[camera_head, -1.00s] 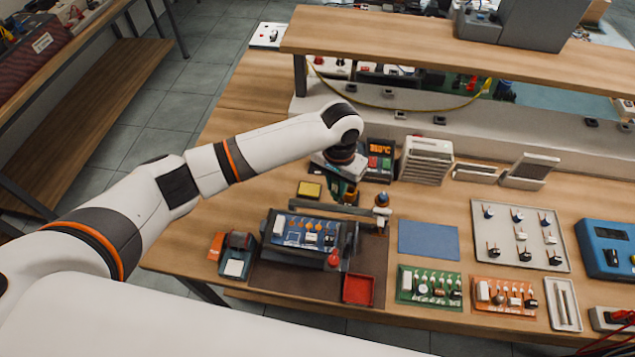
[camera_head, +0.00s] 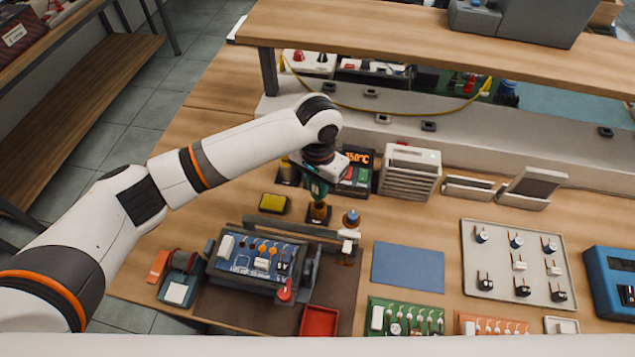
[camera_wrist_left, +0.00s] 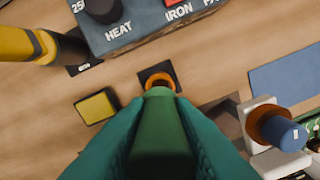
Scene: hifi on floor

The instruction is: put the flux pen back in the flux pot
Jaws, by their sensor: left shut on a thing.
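My left gripper (camera_head: 319,182) points down at the back of the bench, in front of the station with the orange display. Its teal fingers fill the lower part of the left wrist view (camera_wrist_left: 157,135) and are shut on the green flux pen (camera_wrist_left: 160,118). The flux pot (camera_head: 319,214) is a small copper-orange cup on a dark square base. It shows just beyond the pen's end in the left wrist view (camera_wrist_left: 173,77). The pen's lower end lines up with the pot's mouth and hides part of it; whether it is inside or just above, I cannot tell. My right gripper is out of view.
A yellow sponge (camera_head: 273,203) lies left of the pot. The heat station (camera_head: 356,172) stands close behind. A blue-topped post (camera_head: 351,220) stands close on the right, near the board holder (camera_head: 262,257). The blue mat (camera_head: 408,267) is bare.

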